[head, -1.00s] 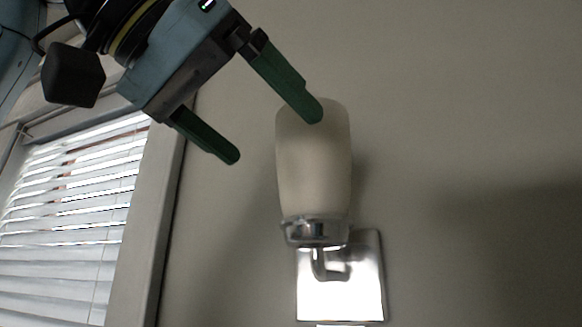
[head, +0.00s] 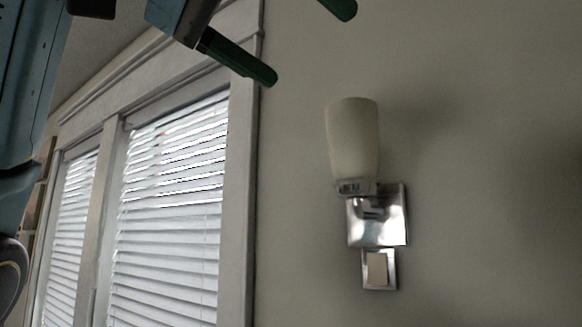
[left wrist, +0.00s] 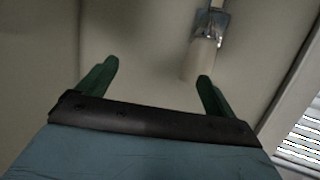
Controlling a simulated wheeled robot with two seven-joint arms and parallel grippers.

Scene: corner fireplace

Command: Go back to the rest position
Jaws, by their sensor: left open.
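A wall lamp (head: 353,140) with a frosted shade and a shiny square metal mount is fixed to the wall. Below its mount is a small metal-framed plate with a pale centre, like a switch (head: 378,269). My left gripper (head: 308,42) is at the top of the head view, up and left of the lamp, with green fingers spread apart and nothing between them. In the left wrist view the fingers (left wrist: 155,72) are also apart and empty, and the lamp (left wrist: 202,58) shows beyond them. My right gripper is not in view.
A window (head: 170,200) with white blinds and a pale frame is at the left of the head view. It also shows at the right edge of the left wrist view (left wrist: 302,140). The bare wall (head: 490,200) right of the lamp is clear.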

